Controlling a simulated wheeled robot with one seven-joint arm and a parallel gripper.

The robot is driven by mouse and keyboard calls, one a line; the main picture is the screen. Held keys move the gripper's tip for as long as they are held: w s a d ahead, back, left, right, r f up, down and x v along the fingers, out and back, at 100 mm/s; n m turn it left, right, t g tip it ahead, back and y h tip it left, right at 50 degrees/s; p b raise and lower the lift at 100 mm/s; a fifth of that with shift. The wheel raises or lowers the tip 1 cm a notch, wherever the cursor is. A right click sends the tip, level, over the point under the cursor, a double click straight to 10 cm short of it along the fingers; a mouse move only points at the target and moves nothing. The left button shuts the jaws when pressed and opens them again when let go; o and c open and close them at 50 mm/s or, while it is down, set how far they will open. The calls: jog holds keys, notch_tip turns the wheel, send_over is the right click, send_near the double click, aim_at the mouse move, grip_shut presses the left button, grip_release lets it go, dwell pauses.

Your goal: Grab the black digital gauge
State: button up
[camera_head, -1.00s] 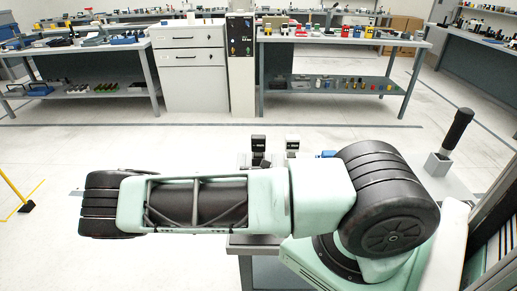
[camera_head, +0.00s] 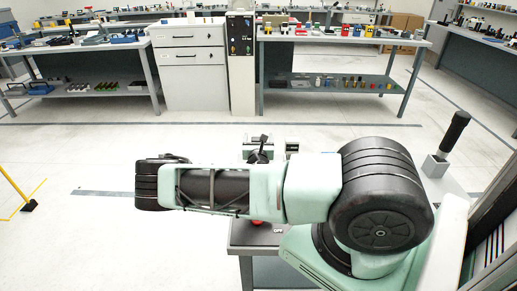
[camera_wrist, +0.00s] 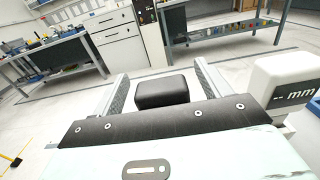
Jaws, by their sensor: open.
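The black digital gauge (camera_wrist: 162,91) shows in the wrist view as a black, rounded block between the two fingers of my gripper (camera_wrist: 161,72). My gripper is open, with a finger on each side of the gauge and visible gaps on both sides. The gauge's display and lower part are hidden by the dark edge of my gripper. In the head view my arm covers much of this spot, and gauge and gripper are hard to tell apart.
A white gauge marked "mm" (camera_wrist: 285,88) stands close to the right of my gripper. A grey table (camera_head: 243,236) lies under my arm, with a red part (camera_head: 257,222) on it. A black-handled tool (camera_head: 455,133) stands at the right. Benches and cabinets are far behind.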

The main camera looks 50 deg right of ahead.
jog(key=shift+w+d, duration=0.45)
jog(key=shift+d, duration=0.1)
jog(key=c, duration=1.2)
jog(key=shift+o, duration=0.2)
